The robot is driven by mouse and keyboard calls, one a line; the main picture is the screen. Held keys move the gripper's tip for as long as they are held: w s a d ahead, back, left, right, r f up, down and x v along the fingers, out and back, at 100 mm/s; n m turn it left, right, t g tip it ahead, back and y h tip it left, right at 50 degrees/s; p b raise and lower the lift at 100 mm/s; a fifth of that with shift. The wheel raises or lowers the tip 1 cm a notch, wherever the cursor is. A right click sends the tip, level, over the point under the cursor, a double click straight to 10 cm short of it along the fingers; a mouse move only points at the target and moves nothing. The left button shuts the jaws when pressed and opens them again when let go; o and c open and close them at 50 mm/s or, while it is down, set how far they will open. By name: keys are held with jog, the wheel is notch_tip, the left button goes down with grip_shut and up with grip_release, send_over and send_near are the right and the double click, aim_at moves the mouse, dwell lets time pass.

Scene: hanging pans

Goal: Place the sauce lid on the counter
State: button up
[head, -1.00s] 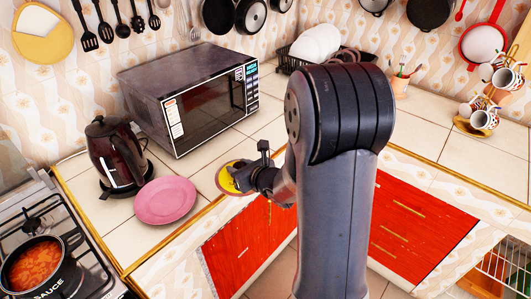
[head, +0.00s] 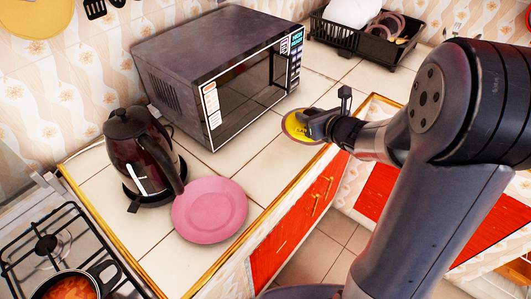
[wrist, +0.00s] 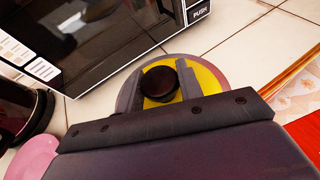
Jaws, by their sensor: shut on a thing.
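The sauce lid is a round yellow disc (head: 292,129) with a dark knob and some lettering on top. My gripper (head: 312,121) is shut on the lid's knob. In the wrist view the black knob (wrist: 160,84) sits between my two fingers, with the yellow lid (wrist: 208,78) spread out behind them. The lid is over or very near the tiled counter (head: 262,160), close to its front edge and in front of the microwave's right side. I cannot tell whether the lid touches the tiles.
The microwave (head: 222,75) stands behind the lid. A pink plate (head: 210,212) and a dark kettle (head: 140,155) are to the left. A pot of red sauce (head: 72,288) is on the stove. A dish rack (head: 365,40) is at the back. Bare tiles lie between plate and lid.

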jog(key=s+a+n+g+y+b, duration=0.25)
jog(key=a+n+y+b, duration=0.35)
jog(key=a, duration=0.4)
jog(key=shift+m+g+h, duration=0.45)
jog(key=shift+m+h, duration=0.25)
jog(key=f+b, duration=0.1)
jog(key=f, duration=0.3)
jog(key=f+b, duration=0.2)
jog(key=f, duration=0.2)
jog(key=shift+w+a+f, duration=0.15)
jog(key=shift+w+a, duration=0.05)
jog(key=shift+f, duration=0.15)
jog(key=o, duration=1.2)
jog(key=shift+r, duration=0.2)
jog(key=p+v, duration=0.1)
jog(key=v, duration=1.1)
